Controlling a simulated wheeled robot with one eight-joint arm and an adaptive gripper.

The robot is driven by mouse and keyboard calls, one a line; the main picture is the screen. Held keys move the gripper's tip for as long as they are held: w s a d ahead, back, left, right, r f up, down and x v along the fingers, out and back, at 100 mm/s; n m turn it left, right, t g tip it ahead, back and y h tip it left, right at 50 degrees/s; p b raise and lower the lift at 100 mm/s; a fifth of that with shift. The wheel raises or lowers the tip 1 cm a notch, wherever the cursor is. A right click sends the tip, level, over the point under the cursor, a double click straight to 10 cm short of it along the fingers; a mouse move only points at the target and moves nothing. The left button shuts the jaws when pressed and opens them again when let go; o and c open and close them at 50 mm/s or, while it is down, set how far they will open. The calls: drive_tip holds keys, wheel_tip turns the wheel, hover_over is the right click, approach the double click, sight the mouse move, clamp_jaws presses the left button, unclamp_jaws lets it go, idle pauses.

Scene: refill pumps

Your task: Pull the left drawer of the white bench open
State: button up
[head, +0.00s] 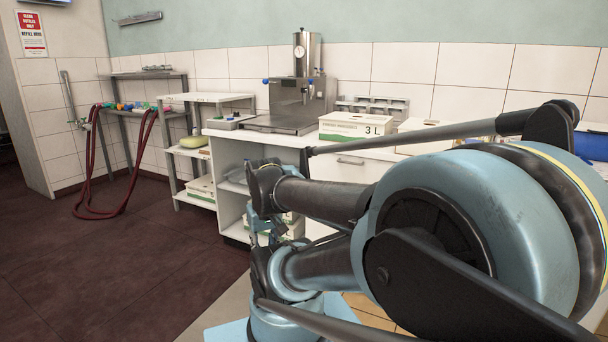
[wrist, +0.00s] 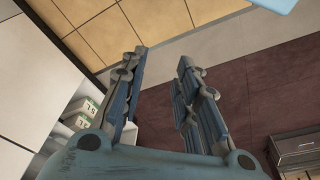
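The white bench (head: 230,135) runs along the back wall in the head view, partly hidden behind my arm. Its left visible drawer front (head: 325,166) has a short grey bar handle (head: 350,161) and looks flush, so shut. Anything further right on the bench front is hidden by my arm. My gripper (head: 262,222) hangs in front of the bench's open shelf bay, left of and lower than the handle. In the wrist view my gripper (wrist: 161,56) is open and empty, its two blue fingers well apart, touching nothing visible. The handle does not show clearly there.
On the bench stand a steel machine (head: 302,92) and a white-green 3L box (head: 355,127). Boxes marked 5L (wrist: 80,115) sit in the open bay. A shelf rack (head: 194,147) and red hoses (head: 90,165) are further left. Dark floor (head: 120,255) there is free.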

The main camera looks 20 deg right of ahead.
drive_tip(key=shift+w, duration=0.15)
drive_tip(key=w+d+r+n+t+h, duration=0.1)
drive_tip(key=w+d+r+t+h, duration=0.15)
drive_tip(key=w+d, duration=0.65)
drive_tip(key=w+d+r+n+t+h, duration=0.2)
drive_tip(key=w+d+r+h, duration=0.2)
drive_tip(key=w+d, duration=0.45)
drive_tip(key=w+d+r+n+t+h, duration=0.1)
drive_tip(key=w+d+r+t+h, duration=0.15)
drive_tip(key=w+d, duration=0.65)
drive_tip(key=w+d+f+n+h, duration=0.1)
drive_tip(key=w+d, duration=0.3)
drive_tip(key=d, duration=0.4)
drive_tip(key=w+d+f+n+h, duration=0.1)
drive_tip(key=w+d, duration=0.4)
drive_tip(key=d, duration=0.4)
drive_tip(key=w+d+f+n+t, duration=0.1)
drive_tip(key=w+d, duration=0.3)
drive_tip(key=d, duration=0.4)
drive_tip(key=shift+w+d+n+h, duration=0.3)
drive_tip(key=shift+n+h, duration=0.1)
drive_tip(key=shift+n, duration=0.1)
drive_tip(key=shift+f, duration=0.1)
clamp_jaws()
